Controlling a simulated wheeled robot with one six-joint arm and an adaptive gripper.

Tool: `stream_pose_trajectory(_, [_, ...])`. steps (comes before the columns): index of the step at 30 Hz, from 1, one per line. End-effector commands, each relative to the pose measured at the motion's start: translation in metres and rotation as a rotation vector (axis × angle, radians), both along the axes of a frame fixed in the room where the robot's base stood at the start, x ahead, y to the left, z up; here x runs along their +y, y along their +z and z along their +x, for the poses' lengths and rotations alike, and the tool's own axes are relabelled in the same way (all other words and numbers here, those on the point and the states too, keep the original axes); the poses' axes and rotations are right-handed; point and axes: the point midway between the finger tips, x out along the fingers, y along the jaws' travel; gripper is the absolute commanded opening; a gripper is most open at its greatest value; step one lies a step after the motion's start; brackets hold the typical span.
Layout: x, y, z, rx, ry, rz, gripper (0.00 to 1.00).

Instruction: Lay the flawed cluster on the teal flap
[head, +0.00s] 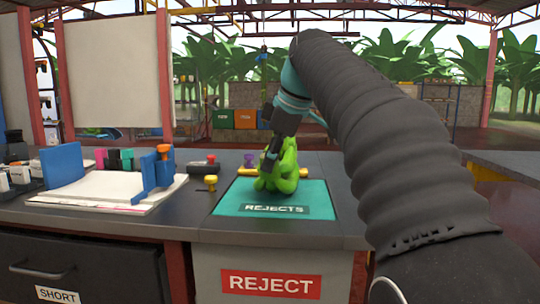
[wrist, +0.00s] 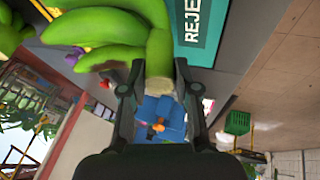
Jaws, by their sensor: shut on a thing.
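The green banana cluster (head: 285,172) is in my gripper in the head view, over the back part of the teal flap (head: 232,196). The flap lies flat in the bench top, marked REJECTS. I cannot tell whether the cluster's lower fruit touches it. In the wrist view the cluster (wrist: 100,27) spreads at the top, its pale cut stem between my gripper's fingertips (wrist: 158,85). The teal flap (wrist: 203,30) shows beside it there. My gripper (head: 270,152) is shut on the stem.
A yellow-handled stamp (head: 210,182) stands left of the flap. A purple knob (head: 249,160) and a yellow bar (head: 245,171) are behind the flap. A red REJECT sign (head: 271,284) is below.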

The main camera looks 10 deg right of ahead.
Motion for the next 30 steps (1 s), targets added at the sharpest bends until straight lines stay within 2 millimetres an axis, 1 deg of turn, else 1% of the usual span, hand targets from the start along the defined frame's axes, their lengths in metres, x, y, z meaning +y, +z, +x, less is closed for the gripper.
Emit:
stream_pose_trajectory(8, [0.0001, 0.0015, -0.0002, -0.003, 0.0, 0.0, 0.0])
stream_pose_trajectory(21, [0.0001, -0.005, -0.0003, -0.003, 0.0, 0.0, 0.0])
stream_pose_trajectory(22, [0.0001, -0.0042, -0.0002, -0.003, 0.0, 0.0, 0.38])
stream_pose_trajectory(23, [0.0001, -0.0041, -0.0003, -0.002, 0.0, 0.0, 0.45])
stream_pose_trajectory(24, [0.0001, -0.0042, -0.0002, -0.002, 0.0, 0.0, 0.55])
stream_pose_trajectory(25, [0.0001, -0.0043, -0.0002, -0.002, 0.0, 0.0, 0.6])
stream_pose_trajectory(30, [0.0001, -0.0048, 0.0, -0.001, 0.0, 0.0, 0.6])
